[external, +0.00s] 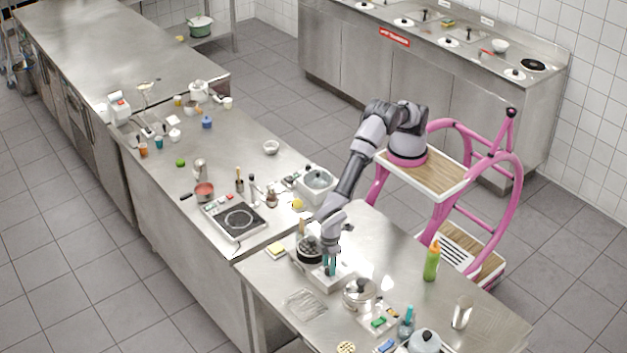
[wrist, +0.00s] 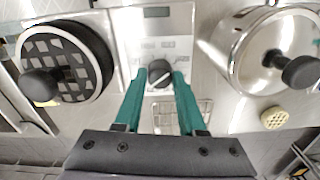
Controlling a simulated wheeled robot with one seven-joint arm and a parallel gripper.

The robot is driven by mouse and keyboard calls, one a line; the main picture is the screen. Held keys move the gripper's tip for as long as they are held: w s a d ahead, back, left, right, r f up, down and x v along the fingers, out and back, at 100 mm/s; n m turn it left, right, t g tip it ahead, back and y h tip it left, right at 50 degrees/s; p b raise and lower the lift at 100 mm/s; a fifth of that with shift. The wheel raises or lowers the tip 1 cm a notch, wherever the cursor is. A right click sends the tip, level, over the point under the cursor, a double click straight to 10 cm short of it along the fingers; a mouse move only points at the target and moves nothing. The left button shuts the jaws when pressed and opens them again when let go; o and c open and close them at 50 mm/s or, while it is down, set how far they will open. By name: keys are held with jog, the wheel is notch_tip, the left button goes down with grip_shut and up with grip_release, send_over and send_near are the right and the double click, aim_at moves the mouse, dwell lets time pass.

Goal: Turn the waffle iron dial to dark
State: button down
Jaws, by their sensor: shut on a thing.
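The waffle iron (wrist: 115,22) is a pale metal unit with a round dark grid plate (wrist: 62,62) at its left and a control panel with a small display (wrist: 157,12) at its right. Its black dial (wrist: 160,72) sits on the panel, with a light pointer line. In the wrist view my gripper (wrist: 160,84) has its two teal fingers on either side of the dial, shut on it. In the external view the waffle iron (external: 322,277) stands on the near steel table, and my gripper (external: 329,268) reaches down to its panel. The setting marks are too small to read.
A lidded steel pot (external: 360,294) stands close to the right of the waffle iron; it also fills the right of the wrist view (wrist: 245,60). A wire rack (external: 305,303) lies in front.

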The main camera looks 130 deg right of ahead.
jog(key=shift+m, duration=0.9)
jog(key=shift+c, duration=2.4)
grip_release()
notch_tip(320, 180, up, 11)
jog(key=shift+f, duration=0.1)
